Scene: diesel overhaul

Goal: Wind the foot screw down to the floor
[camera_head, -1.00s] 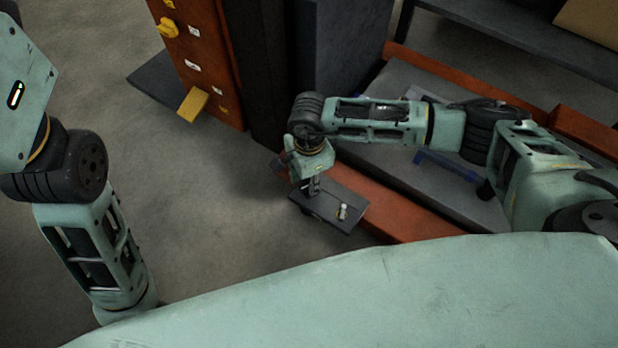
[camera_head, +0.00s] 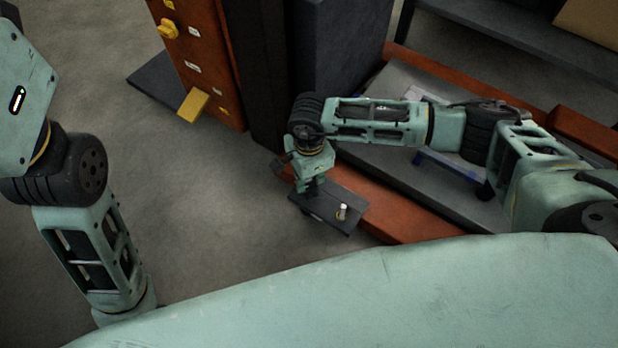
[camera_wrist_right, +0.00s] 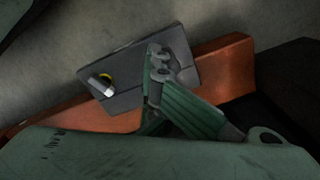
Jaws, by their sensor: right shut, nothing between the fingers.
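A small pale cylinder with a yellow ring (camera_head: 342,211), which looks like the foot screw, stands on a dark rectangular plate (camera_head: 322,206) beside the orange frame. In the right wrist view the screw (camera_wrist_right: 101,86) shows on the left part of the plate (camera_wrist_right: 180,50). My right gripper (camera_head: 312,187) is shut and empty, over the plate's far left part and apart from the screw. In the wrist view its fingers (camera_wrist_right: 158,62) point over the plate, right of the screw. The screw's lower end is hidden. My left gripper is out of view.
The orange frame rail (camera_head: 405,202) runs beside the plate. A tall dark column (camera_head: 340,50) and an orange cabinet with yellow knobs (camera_head: 210,55) stand behind. Bare floor (camera_head: 215,200) lies left of the plate.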

